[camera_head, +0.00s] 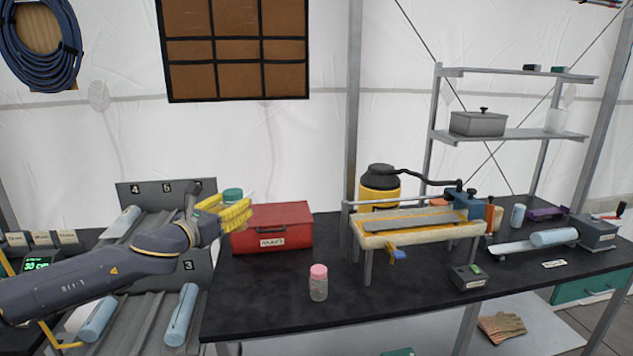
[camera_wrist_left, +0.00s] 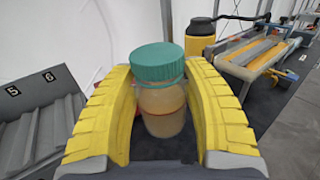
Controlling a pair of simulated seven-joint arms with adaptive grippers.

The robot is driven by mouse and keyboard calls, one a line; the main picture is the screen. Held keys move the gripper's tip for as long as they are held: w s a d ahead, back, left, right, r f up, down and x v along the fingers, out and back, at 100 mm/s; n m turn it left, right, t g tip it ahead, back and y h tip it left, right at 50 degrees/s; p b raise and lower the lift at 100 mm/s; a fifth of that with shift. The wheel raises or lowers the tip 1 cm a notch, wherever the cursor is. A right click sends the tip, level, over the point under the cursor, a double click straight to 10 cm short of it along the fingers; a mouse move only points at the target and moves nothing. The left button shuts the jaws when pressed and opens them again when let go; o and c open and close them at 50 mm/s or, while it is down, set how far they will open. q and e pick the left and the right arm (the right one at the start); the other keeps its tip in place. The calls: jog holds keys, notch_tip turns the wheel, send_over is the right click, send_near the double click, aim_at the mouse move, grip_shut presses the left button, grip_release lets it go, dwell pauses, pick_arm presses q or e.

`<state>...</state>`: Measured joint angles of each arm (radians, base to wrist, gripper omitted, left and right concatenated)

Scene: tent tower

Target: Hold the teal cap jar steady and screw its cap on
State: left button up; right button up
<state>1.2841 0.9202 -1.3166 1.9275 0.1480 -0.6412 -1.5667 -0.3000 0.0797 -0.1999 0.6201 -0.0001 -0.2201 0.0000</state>
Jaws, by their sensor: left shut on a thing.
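My left gripper (camera_head: 236,213) is shut on the teal cap jar, with one yellow finger on each side of it. In the left wrist view the jar's clear body (camera_wrist_left: 164,112) holds something orange-tan and looks upright between the fingers (camera_wrist_left: 163,115). The teal cap (camera_wrist_left: 158,64) sits on its mouth; I cannot tell how tight it is. In the head view the teal cap (camera_head: 233,194) shows above the fingers, which hide most of the body. The right gripper is not in view.
A red box (camera_head: 272,229) stands close to the right of the left gripper. A pink-capped jar (camera_head: 318,283) stands near the front of the black table (camera_head: 270,310). A sloped grey rack with light blue cylinders (camera_head: 182,314) is at left. A yellow-framed machine (camera_head: 418,233) stands right of centre.

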pick_arm(q)
jog(key=s+f+n+y, duration=0.2)
jog(key=s+f+y, duration=0.1)
jog(key=s+f, duration=0.8)
jog(key=s+f+n+t+y, duration=0.1)
jog(key=s+f+n+y, duration=0.2)
jog(key=s+f, duration=0.9)
jog(key=s+y, duration=0.1)
jog(key=s, duration=0.5)
jog(key=shift+s+d+f+t+y, duration=0.2)
jog(key=shift+s+d+t+y, duration=0.1)
jog(key=shift+s, duration=0.1)
jog(key=shift+w+d, duration=0.1)
jog(key=w+d+m+g+h, duration=0.2)
jog(key=w+d+m+h, duration=0.2)
jog(key=d, duration=0.3)
jog(key=w+d+m+g+h, duration=0.2)
jog(key=w+d+m+h, duration=0.2)
jog(key=d+h, duration=0.3)
jog(key=shift+w+d+f+h, duration=0.3)
jog(key=shift+w+d+f, duration=0.1)
